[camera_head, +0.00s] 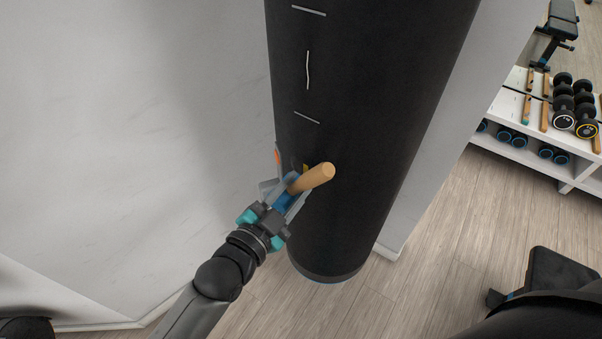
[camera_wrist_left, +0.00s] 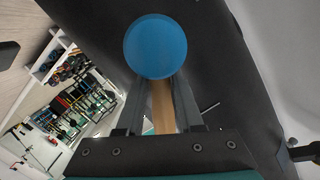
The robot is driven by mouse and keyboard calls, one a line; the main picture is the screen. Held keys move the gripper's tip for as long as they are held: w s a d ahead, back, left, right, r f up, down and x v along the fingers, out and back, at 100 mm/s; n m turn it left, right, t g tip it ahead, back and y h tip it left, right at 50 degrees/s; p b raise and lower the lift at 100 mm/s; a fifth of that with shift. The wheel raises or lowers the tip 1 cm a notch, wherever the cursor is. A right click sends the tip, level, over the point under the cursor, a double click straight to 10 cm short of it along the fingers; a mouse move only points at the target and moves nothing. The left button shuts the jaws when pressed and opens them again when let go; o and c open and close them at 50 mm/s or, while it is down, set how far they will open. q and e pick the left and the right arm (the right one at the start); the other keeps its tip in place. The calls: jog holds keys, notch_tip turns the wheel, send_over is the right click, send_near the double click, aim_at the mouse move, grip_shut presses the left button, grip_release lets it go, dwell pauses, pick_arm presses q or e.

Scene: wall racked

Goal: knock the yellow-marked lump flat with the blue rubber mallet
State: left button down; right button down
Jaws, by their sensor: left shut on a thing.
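The blue rubber mallet is in my left gripper (camera_head: 287,192), which is shut on it at the lower part of the black punching bag (camera_head: 350,110). Its pale wooden handle (camera_head: 317,178) sticks out to the right, in front of the bag. In the left wrist view the round blue mallet head (camera_wrist_left: 155,47) faces the camera, with the handle (camera_wrist_left: 163,105) between the fingers. A small yellow mark (camera_head: 305,167) shows on the bag just behind the handle. The lump there is mostly hidden by handle and gripper. I cannot tell if the mallet touches it.
White stitch-like lines (camera_head: 308,70) run on the bag above the gripper. A pale wall (camera_head: 120,120) lies left and behind. A white rack (camera_head: 515,135) with dumbbells (camera_head: 563,105) and wooden-handled tools stands at right. Wooden floor (camera_head: 450,220) is open between.

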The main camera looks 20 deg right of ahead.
pick_arm(q)
jog(key=shift+s+a+r, duration=0.1)
dwell(0.3)
jog(key=shift+f+p+v, duration=0.15)
jog(key=shift+p+v, duration=0.35)
jog(key=shift+v, duration=0.75)
jog(key=shift+f+p+v, duration=0.15)
jog(key=shift+p+v, duration=0.35)
jog(key=shift+v, duration=0.75)
jog(key=shift+a, duration=0.15)
jog(key=shift+w, duration=0.2)
